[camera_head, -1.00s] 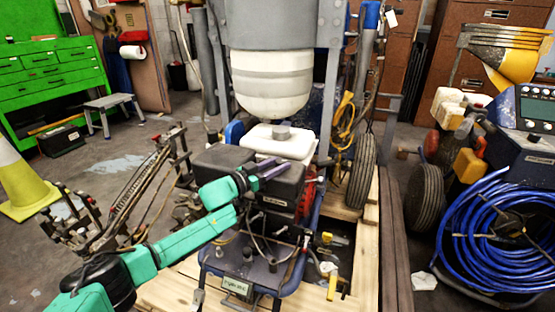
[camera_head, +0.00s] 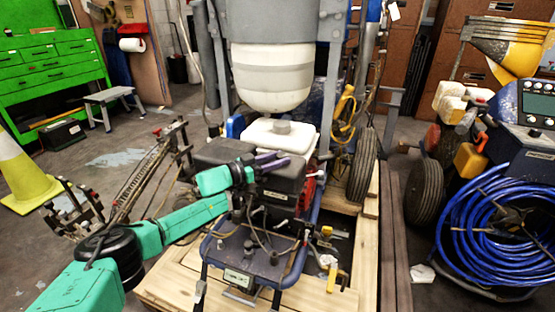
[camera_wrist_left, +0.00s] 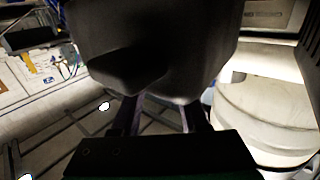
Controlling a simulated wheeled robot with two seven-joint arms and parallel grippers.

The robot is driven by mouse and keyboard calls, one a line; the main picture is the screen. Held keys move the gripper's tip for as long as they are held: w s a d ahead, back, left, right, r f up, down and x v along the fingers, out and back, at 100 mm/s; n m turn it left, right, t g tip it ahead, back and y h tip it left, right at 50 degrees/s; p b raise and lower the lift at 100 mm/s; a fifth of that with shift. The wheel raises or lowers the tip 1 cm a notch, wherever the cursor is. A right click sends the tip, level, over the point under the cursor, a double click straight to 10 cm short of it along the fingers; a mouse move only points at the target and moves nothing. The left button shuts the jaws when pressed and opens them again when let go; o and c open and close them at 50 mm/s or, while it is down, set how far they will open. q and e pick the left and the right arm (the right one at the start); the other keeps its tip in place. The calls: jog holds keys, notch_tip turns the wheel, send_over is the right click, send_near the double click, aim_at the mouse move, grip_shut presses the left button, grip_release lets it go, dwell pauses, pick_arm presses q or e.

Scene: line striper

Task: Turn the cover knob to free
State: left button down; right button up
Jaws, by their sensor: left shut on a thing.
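The dark engine cover (camera_head: 284,184) is on the striper's engine, below the white tank. My left gripper (camera_head: 274,162) reaches in from the left, its purple fingers at the top of this cover. In the left wrist view, a large dark body (camera_wrist_left: 165,45) fills the upper middle, and the fingers (camera_wrist_left: 158,112) run up to its lower part on both sides. The gripper is shut on the cover knob, which is dark, mostly hidden by the fingers and hard to separate from the cover. My right gripper is in neither view.
A white tank (camera_head: 280,137) and the big white hopper (camera_head: 272,78) stand close above and behind the gripper. The striper rests on a wooden pallet (camera_head: 185,280). A blue hose coil (camera_head: 505,225) lies at the right. Open floor lies at the left, beside a yellow cone (camera_head: 25,175).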

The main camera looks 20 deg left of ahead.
pick_arm(q)
jog(key=shift+c, duration=2.1)
grip_release()
jog(key=shift+s+a, duration=0.1)
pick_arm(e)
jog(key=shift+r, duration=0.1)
pick_arm(q)
jog(key=shift+s+a, duration=0.25)
jog(key=shift+a, duration=0.05)
jog(key=p+v, duration=0.2)
jog(key=v, duration=1.1)
jog(key=shift+s+p, duration=0.25)
jog(key=shift+p, duration=0.05)
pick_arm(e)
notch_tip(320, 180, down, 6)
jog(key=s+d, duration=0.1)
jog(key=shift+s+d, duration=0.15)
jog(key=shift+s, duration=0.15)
pick_arm(q)
jog(key=shift+a+f, duration=0.1)
jog(key=shift+a, duration=0.05)
